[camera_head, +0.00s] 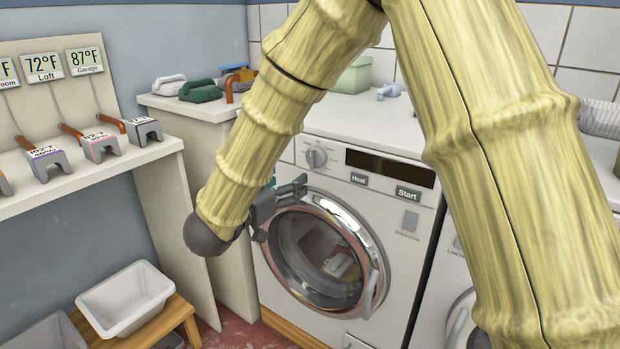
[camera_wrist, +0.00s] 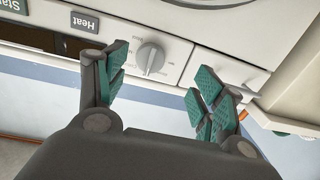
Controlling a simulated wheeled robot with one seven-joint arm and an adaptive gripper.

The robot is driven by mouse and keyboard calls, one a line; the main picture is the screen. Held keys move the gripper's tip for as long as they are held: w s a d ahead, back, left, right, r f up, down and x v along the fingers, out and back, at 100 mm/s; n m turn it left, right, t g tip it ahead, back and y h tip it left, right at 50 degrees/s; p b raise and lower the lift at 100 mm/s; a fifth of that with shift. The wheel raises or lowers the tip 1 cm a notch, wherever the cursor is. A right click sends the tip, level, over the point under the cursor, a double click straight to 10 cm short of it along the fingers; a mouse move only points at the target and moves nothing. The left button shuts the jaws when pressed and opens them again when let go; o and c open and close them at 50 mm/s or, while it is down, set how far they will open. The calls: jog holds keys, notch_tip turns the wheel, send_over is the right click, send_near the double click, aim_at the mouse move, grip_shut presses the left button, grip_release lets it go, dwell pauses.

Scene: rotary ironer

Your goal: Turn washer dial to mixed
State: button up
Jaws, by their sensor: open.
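The washer (camera_head: 310,210) is white with a round glass door, and its dial (camera_head: 316,157) is a grey-white knob at the upper left of its front panel. The dial also shows in the wrist view (camera_wrist: 151,58), upside down, with its ridge nearly upright in that picture. My gripper (camera_head: 290,188) is in front of the panel, just below and left of the dial. In the wrist view my gripper (camera_wrist: 160,85) is open with teal pads, and the dial lies between and beyond the fingers, apart from them. Labels around the dial are too small to read.
A Heat button (camera_head: 358,179) and a Start button (camera_head: 407,193) are right of the dial, under a dark display (camera_head: 390,168). A shelf with tagged holders (camera_head: 45,160) and a counter with irons (camera_head: 200,90) stand at the left. A white tub (camera_head: 125,297) sits on a low wooden bench.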

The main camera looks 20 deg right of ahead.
aim_at(311, 158)
jog(key=shift+m+g+h, duration=0.4)
jog(key=shift+m+h, duration=0.1)
jog(key=shift+h, duration=0.1)
jog(key=w+d+b, duration=0.1)
jog(key=w+d, duration=0.1)
jog(key=w+d+r, duration=0.1)
jog(key=d, duration=0.2)
jog(key=w+d+r+b, duration=0.1)
jog(key=w+d, duration=0.1)
jog(key=d, duration=0.1)
jog(key=shift+w+r+b, duration=0.2)
jog(key=shift+w+b, duration=0.1)
jog(key=c, duration=1)
